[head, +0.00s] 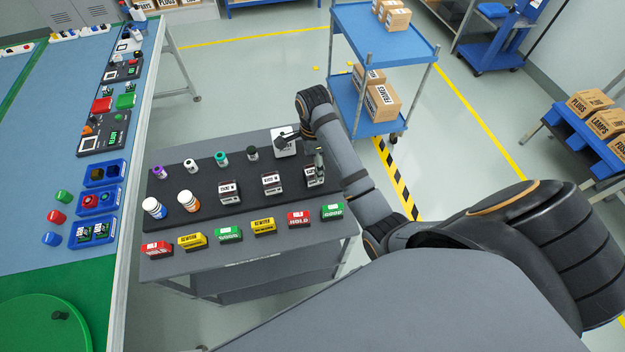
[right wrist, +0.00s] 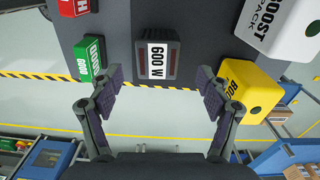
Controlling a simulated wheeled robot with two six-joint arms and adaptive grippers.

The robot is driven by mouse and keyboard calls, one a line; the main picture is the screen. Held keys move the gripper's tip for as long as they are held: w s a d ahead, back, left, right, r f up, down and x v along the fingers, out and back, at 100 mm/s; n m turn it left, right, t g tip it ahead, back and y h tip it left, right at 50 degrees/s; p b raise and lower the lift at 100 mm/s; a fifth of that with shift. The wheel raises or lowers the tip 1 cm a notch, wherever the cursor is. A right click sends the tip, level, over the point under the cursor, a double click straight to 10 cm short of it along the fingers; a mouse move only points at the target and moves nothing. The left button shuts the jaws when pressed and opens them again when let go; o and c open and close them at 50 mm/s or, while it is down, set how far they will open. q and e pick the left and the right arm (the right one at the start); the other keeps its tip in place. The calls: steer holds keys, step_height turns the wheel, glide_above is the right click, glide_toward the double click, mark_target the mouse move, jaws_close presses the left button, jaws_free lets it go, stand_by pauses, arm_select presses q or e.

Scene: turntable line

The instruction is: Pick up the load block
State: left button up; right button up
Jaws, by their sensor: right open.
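The load block (right wrist: 157,60) is a dark grey block with a white label reading "600 W". In the right wrist view it lies ahead of my right gripper (right wrist: 160,80), centred between the open fingers and apart from both. My left gripper is out of view.
The white boost pack (right wrist: 276,24), a yellow block (right wrist: 248,88) and a green GOOD block (right wrist: 90,60) flank the load block. Bottles and coloured label blocks share the grey table (head: 245,250). A blue cart (head: 372,48) stands behind; a long blue bench (head: 60,130) is left.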

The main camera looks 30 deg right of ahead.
mark_target(313, 170)
step_height(313, 170, down, 2)
steer(key=shift+s+a+p, duration=0.1)
steer(key=shift+s+p, duration=0.05)
steer(key=shift+p, duration=0.65)
step_height(313, 170, down, 2)
steer(key=shift+s+f, duration=0.1)
steer(key=shift+f, duration=0.35)
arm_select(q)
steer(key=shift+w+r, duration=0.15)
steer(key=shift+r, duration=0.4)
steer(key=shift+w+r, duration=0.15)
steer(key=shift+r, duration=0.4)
arm_select(e)
steer(key=shift+r, duration=0.1)
jaws_close()
